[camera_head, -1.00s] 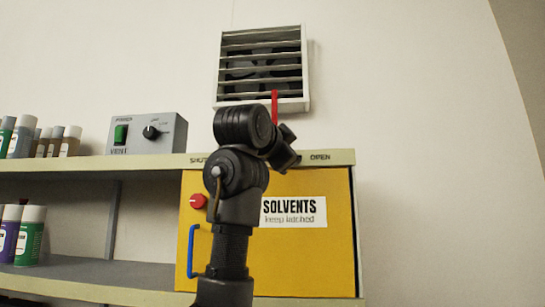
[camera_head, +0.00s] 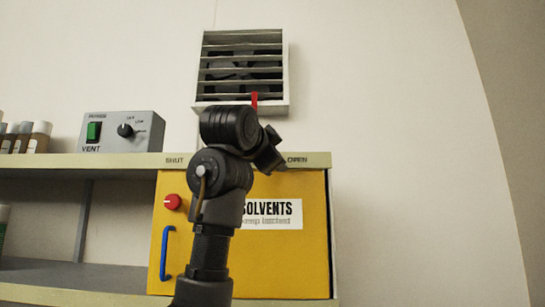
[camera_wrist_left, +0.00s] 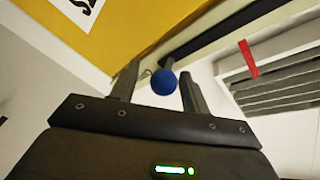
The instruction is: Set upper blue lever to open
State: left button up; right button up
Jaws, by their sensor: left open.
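The blue lever's round knob (camera_wrist_left: 164,82) shows in the left wrist view, on a short stem in front of a dark slot in the pale shelf edge. My open left gripper (camera_wrist_left: 160,72) has one finger on each side of the knob. I cannot tell whether either finger touches it. In the head view my left arm hides the lever and most of the gripper. The shelf edge (camera_head: 330,160) carries the word SHUT at its left and OPEN at its right, with my arm between them. My right gripper is not in view.
A yellow SOLVENTS cabinet (camera_head: 300,260) with a red knob (camera_head: 172,202) and a blue handle (camera_head: 167,253) sits below the shelf edge. A vent with slats (camera_head: 240,70) and a red strip (camera_head: 254,99) is above. A grey control box (camera_head: 120,131) and bottles (camera_head: 38,137) stand left.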

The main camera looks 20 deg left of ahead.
pick_arm(q)
jog(key=shift+s+a, duration=0.1)
jog(key=shift+s, duration=0.2)
jog(key=s+b, duration=0.5)
jog(key=s, duration=0.5)
jog(key=shift+b, duration=0.3)
